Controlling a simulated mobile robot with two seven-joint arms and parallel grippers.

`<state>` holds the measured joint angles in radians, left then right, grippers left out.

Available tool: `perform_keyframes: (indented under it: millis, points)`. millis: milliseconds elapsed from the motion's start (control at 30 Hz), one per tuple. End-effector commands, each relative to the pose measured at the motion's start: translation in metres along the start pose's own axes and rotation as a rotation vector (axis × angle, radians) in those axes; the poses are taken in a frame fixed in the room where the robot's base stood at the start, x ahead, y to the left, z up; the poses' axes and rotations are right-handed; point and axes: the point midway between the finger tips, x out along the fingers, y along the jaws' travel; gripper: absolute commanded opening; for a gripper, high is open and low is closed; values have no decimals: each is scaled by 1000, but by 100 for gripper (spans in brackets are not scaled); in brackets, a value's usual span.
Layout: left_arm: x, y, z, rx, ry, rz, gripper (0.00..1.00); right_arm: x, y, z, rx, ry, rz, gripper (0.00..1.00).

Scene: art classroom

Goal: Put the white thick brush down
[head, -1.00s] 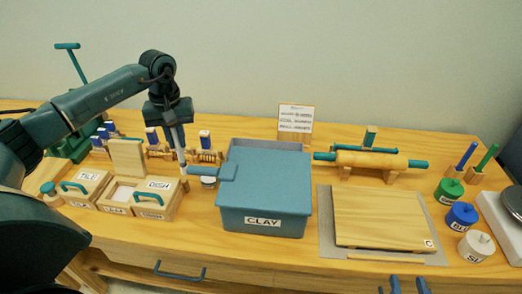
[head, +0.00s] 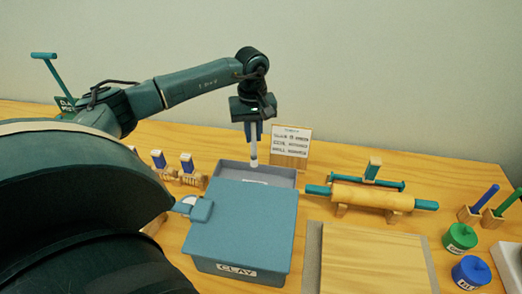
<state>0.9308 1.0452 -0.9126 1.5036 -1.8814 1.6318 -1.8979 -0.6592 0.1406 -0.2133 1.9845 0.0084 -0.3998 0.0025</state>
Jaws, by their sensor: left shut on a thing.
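My left gripper (head: 253,131) is shut on the white thick brush (head: 253,152) and holds it upright, pale end down. The brush hangs over the back part of the grey-blue CLAY box (head: 235,268), in front of the small sign. I cannot tell whether its lower end touches anything. The box's lid (head: 240,218) covers the front, and the back strip of the box is open. My right gripper is not in view.
A sign (head: 290,142) stands behind the box. To the right are a rolling pin (head: 372,196) on a stand, a wooden board (head: 375,260), and green (head: 460,238) and blue (head: 471,272) pots. Small blue-topped tools (head: 187,165) stand left. Bare table lies at the back right.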

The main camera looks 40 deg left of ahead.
Motion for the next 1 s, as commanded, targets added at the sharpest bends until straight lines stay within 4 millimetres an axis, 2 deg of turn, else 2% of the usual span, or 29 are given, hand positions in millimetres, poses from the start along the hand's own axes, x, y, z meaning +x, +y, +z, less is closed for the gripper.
perform_keyframes:
  millis: [33, 100, 367, 500, 733, 933, 967, 1000]
  points:
    - [18, 0, 0, 0, -2, -2, 0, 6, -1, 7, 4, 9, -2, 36]
    - [32, 0, 0, 0, -2, -2, 0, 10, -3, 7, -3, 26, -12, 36]
    - [60, 0, 0, 1, -2, -1, 0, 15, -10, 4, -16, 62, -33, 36]
    - [81, 0, 0, 2, -2, -2, 0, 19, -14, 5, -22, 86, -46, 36]
    - [82, 0, 0, 2, 0, 0, 0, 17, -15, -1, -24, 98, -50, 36]
    - [87, 0, 0, 2, -1, 0, 0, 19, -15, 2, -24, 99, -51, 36]
    - [85, 0, 0, 2, 0, 0, 17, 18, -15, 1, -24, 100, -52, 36]
    - [85, 0, 0, 2, -1, 0, 21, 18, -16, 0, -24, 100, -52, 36]
